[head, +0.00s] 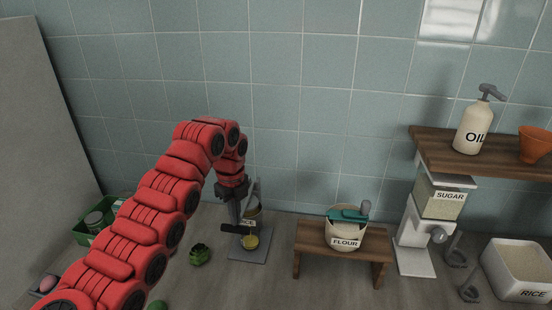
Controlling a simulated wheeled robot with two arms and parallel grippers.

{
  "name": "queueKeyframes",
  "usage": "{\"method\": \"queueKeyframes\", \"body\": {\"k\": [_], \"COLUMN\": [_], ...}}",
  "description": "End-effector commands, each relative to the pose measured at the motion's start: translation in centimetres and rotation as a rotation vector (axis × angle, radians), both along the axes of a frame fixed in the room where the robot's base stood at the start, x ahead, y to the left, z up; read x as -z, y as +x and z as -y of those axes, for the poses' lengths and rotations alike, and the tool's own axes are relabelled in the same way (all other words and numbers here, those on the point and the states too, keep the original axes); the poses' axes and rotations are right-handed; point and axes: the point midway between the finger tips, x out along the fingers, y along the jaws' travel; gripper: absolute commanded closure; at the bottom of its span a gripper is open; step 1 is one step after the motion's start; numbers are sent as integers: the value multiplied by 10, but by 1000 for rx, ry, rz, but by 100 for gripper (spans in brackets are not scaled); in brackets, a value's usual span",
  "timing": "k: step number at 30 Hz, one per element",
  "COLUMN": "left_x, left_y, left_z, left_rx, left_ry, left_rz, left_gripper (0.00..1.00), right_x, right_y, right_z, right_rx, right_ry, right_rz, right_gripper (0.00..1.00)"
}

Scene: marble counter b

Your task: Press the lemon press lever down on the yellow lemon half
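The lemon press stands on the counter just left of the picture's middle, with a grey base plate (262,251) and an upright at the back. A yellow lemon half (250,242) shows low on the press, below a dark bar that appears to be the lever (236,229). My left gripper (236,214) points down from the red arm, right above or at the dark bar. Its fingers are small and dark, so I cannot tell whether they are open, shut or touching the bar. The gripper hides part of the press. My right gripper is out of view.
A green pepper-like object (199,255) sits left of the press. Right of it is a wooden stand (310,241) with a flour container (345,241). Further right are a sugar dispenser (440,200), a rice bin (517,270) and a shelf with an oil bottle (474,130). A tiled wall is behind.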

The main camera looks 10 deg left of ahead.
Motion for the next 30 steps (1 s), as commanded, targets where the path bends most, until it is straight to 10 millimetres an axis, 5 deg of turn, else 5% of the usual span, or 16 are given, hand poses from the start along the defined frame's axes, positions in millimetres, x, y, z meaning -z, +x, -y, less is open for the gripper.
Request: {"method": "queueKeyframes", "body": {"k": [30], "left_x": [3], "left_y": [0], "left_z": [0], "left_rx": [-1], "left_ry": [0], "left_rz": [-1], "left_gripper": [100], "right_x": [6], "right_y": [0], "right_z": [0], "right_rx": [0], "right_ry": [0], "right_rz": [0], "right_gripper": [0]}}
